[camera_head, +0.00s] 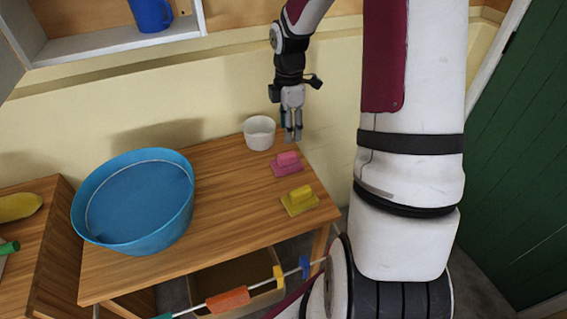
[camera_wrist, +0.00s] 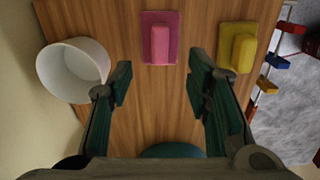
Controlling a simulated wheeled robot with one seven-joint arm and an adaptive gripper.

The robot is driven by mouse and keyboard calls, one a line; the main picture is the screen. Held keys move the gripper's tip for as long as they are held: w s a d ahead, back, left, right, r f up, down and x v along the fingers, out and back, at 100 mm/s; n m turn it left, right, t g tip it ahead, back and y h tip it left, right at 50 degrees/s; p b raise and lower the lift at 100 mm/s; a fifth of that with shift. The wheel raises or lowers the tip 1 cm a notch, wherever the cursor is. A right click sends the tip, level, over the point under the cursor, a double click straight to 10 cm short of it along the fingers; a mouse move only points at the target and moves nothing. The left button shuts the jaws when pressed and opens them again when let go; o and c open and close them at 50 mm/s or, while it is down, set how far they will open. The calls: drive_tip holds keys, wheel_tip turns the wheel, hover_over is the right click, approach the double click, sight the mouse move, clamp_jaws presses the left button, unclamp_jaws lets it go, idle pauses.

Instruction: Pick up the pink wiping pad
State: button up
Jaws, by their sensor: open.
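The pink wiping pad (camera_head: 287,164) lies flat near the back right of the wooden table, a flat base with a raised grip on top. In the wrist view the pink wiping pad (camera_wrist: 160,37) lies ahead of the fingertips, roughly centred between them. My gripper (camera_head: 292,137) is above the table near its back edge, fingers pointing down. In the wrist view my gripper (camera_wrist: 160,82) is open, with nothing between its fingers. It appears apart from the pad.
A yellow pad (camera_head: 299,200) lies beside the pink one, toward the table's front right. A white cup (camera_head: 259,133) stands close to my gripper, at the left in the wrist view. A large blue basin (camera_head: 133,237) fills the table's left part. The wall is just behind.

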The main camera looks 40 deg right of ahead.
sight(287, 154)
wheel_tip(287, 154, down, 11)
drive_tip(key=shift+a+b, duration=0.1)
drive_tip(key=shift+b, duration=0.25)
clamp_jaws()
